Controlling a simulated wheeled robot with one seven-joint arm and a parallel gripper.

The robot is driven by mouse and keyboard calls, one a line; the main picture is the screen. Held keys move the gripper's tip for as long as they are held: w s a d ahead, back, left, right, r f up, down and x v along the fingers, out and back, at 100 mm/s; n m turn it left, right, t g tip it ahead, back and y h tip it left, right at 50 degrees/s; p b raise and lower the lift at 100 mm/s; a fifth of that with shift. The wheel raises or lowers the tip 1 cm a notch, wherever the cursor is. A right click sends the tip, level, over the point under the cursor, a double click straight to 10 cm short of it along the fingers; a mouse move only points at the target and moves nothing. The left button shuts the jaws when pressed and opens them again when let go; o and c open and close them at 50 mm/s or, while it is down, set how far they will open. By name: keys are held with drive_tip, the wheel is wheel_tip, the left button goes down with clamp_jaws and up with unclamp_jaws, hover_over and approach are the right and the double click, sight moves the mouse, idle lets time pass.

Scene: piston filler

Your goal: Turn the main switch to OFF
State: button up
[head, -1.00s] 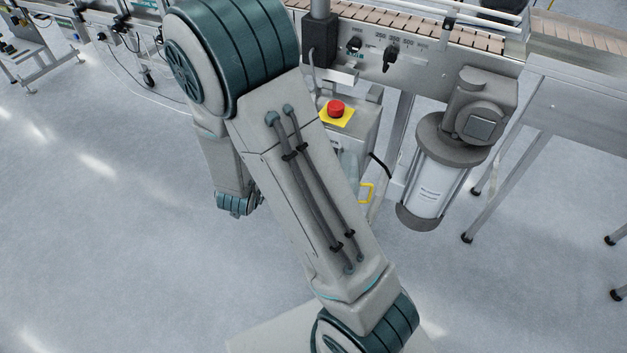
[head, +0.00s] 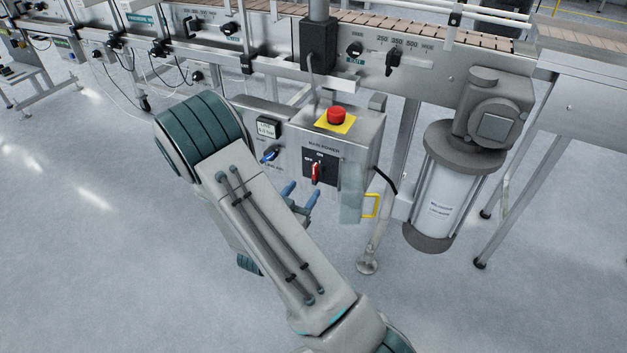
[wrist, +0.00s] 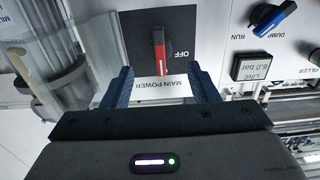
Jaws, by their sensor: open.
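The main power switch has a red handle (head: 316,173) on a black plate (head: 331,163), on the front of the grey cabinet under the conveyor. The handle stands roughly upright. In the wrist view the red handle (wrist: 160,52) points along the picture's height, and the word OFF is beside it, upside down, to the right. My gripper (head: 300,193) is open and empty, just in front of the cabinet and to the lower left of the switch. In the wrist view my gripper (wrist: 160,70) has its blue fingers apart on both sides of the handle's line; contact cannot be told.
A red emergency button (head: 336,115) on a yellow plate tops the cabinet. A blue dump/run knob (head: 270,153) and a pressure display (head: 268,128) sit left of the switch. A yellow handle (head: 371,206) is at the right. A motor with a cylinder (head: 440,195) stands further right.

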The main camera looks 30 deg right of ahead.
sight(314, 176)
drive_tip(key=b+x, duration=0.1)
drive_tip(key=x, duration=0.6)
drive_tip(key=c, duration=1)
